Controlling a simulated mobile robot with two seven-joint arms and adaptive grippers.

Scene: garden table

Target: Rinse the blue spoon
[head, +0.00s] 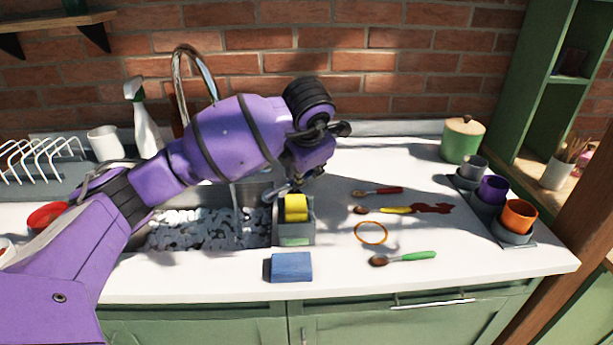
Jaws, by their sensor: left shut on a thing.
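My left arm reaches in from the left across the sink. Its gripper (293,183) is just above a small green-grey caddy with a yellow item (296,207) in it, at the sink's right edge. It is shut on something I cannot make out. I see no blue spoon; the arm hides part of the scene. The curved metal tap (178,62) stands behind the arm, and a stream of water (237,220) falls into the sink (190,232) full of white foam or pebble-like bits. My right gripper is not in view.
Spoons with red (385,190), yellow (397,210) and green (418,256) handles lie on the counter beside a red stain (435,208) and an orange ring (371,233). A blue sponge (291,267) lies in front. Cups (519,215) and a green canister (462,141) stand right.

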